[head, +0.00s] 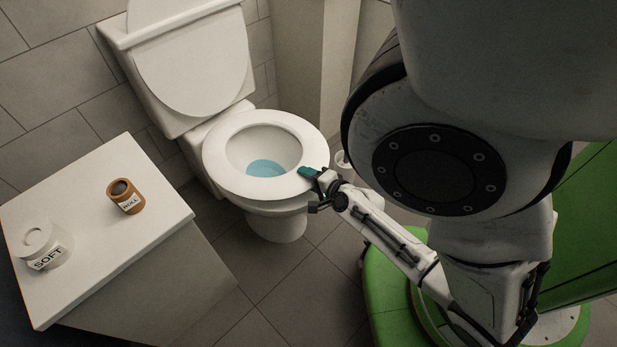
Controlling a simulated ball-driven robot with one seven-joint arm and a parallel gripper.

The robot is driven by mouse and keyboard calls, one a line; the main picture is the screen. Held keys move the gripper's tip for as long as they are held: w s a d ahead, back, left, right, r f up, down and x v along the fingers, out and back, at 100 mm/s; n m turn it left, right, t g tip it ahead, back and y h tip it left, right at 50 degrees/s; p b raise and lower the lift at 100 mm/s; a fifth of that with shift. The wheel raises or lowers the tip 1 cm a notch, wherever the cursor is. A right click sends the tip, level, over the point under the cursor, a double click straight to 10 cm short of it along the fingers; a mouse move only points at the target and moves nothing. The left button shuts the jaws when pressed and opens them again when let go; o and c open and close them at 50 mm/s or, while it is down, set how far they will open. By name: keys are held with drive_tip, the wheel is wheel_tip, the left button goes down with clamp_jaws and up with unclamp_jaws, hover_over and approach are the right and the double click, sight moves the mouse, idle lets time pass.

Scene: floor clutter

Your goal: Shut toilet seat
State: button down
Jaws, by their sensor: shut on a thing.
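The white toilet stands against the tiled wall, with its raised lid (193,66) leaning back on the tank. The ring-shaped toilet seat (228,162) lies over the bowl, level or nearly so; I cannot tell whether it rests fully on the rim. Blue water (266,168) shows through its opening. My gripper (311,174), with teal fingertips, is at the seat's front right edge and shut on it.
A small white object (342,161) is behind my gripper. Grey floor (290,285) is clear in front of the toilet.

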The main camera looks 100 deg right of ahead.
drive_tip(key=c, duration=1.1)
unclamp_jaws()
drive_tip(key=shift+w+f, duration=0.1)
drive_tip(key=shift+o, duration=0.2)
drive_tip(key=v, duration=1)
drive_tip(key=shift+a+r, duration=0.25)
drive_tip(key=shift+a, duration=0.05)
